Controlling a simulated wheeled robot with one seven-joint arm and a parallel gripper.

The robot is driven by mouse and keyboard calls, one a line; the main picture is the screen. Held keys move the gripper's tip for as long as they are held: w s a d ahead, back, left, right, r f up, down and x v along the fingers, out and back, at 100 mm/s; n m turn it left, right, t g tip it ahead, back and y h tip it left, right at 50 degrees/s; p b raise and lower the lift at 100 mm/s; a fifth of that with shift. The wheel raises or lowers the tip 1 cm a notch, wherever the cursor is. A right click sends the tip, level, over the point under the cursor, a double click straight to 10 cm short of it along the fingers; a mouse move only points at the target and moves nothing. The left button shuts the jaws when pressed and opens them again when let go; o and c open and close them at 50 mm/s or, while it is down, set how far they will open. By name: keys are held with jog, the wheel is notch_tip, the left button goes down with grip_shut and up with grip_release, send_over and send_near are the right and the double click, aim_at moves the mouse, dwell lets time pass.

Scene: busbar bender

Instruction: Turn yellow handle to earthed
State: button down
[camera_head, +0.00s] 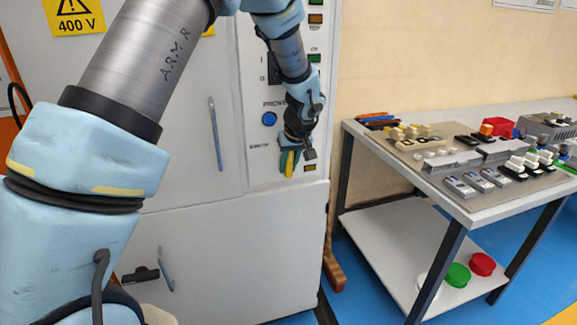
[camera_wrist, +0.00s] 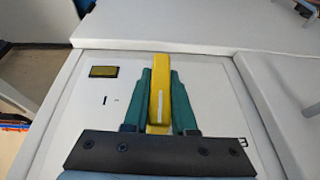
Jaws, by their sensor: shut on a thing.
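The yellow handle (camera_wrist: 159,92) is on the lower part of the white cabinet's control strip. A pale line runs along it. In the wrist view it points up the picture, between the green fingers of my gripper (camera_wrist: 160,80), which is shut on it. In the head view the yellow handle (camera_head: 290,164) shows as a small, roughly upright piece below my wrist. My gripper (camera_head: 289,158) partly covers it there. The handle's base is hidden by the gripper, and I cannot read its exact position.
A blue button (camera_head: 269,119) and a dark switch (camera_head: 273,72) are above the handle. A small amber window (camera_wrist: 104,71) is beside it. Cabinet door handles (camera_head: 213,133) stick out at left. A table (camera_head: 363,135) with several parts stands at right.

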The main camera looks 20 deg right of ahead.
jog(key=m+y+b, duration=0.1)
jog(key=y, duration=0.3)
jog(key=shift+t, duration=0.4)
jog(key=m+t+y+b, duration=0.1)
jog(key=y, duration=0.4)
jog(key=shift+a, duration=0.15)
jog(key=m+t+y+b, duration=0.1)
jog(key=y+b, duration=0.1)
jog(key=y, duration=0.2)
jog(key=shift+r, duration=0.1)
jog(key=shift+a+r+m+t+y+b, duration=0.1)
jog(key=shift+r+m+t+y+b, duration=0.15)
jog(key=shift+m+t+y+b, duration=0.8)
jog(key=shift+w+r+n+y, duration=0.1)
jog(key=shift+n+y, duration=0.25)
jog(key=c, duration=0.7)
grip_release()
